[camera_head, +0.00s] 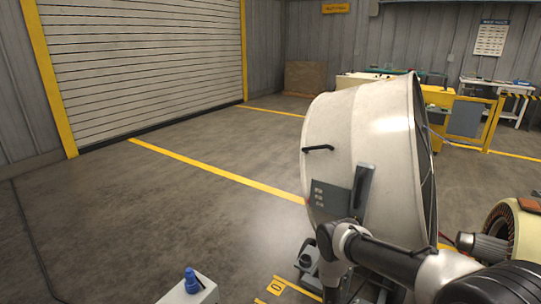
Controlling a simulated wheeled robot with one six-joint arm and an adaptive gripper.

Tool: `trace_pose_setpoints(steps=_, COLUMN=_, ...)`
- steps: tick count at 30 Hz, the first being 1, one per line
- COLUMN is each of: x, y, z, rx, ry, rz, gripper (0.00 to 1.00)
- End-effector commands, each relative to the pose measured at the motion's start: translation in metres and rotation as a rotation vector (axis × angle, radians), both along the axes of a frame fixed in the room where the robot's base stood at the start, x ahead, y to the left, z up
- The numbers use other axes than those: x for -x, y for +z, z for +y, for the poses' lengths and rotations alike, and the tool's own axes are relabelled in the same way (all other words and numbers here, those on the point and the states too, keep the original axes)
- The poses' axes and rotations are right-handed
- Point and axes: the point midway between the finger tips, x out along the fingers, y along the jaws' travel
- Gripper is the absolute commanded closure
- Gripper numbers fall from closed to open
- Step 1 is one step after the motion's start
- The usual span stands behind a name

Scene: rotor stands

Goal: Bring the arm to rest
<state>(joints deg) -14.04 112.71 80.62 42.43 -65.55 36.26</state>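My arm reaches in from the lower right corner, with pale joints and a dark link, in front of a large cream-white round housing. The arm bends downward near the housing's lower edge, and its lower part runs toward the bottom of the picture. I cannot make out my gripper or its fingers, so whether it holds anything does not show.
The white housing (345,130) stands close to my arm. A machine with copper-coloured windings (512,232) is at the right edge. A yellow bench (440,97) stands behind. The left floor is clear.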

Motion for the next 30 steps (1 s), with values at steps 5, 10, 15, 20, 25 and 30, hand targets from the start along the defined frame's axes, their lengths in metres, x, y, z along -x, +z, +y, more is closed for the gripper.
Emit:
trace_pose_setpoints(steps=5, x=0.026, y=-0.016, z=0.035, rx=-0.093, ry=0.134, rz=0.385, gripper=0.46)
trace_pose_setpoints(steps=10, x=0.025, y=0.032, z=0.077, rx=-0.190, ry=0.302, rz=0.681, gripper=0.46)
trace_pose_setpoints(steps=15, x=0.019, y=0.129, z=0.107, rx=-0.266, ry=0.488, rz=0.902, gripper=0.46)
trace_pose_setpoints(steps=20, x=0.024, y=0.239, z=0.119, rx=-0.304, ry=0.654, rz=1.050, gripper=0.46)
trace_pose_setpoints(steps=25, x=0.044, y=0.357, z=0.115, rx=-0.309, ry=0.801, rz=1.153, gripper=0.46)
trace_pose_setpoints(steps=30, x=0.077, y=0.467, z=0.099, rx=-0.284, ry=0.914, rz=1.211, gripper=0.46)
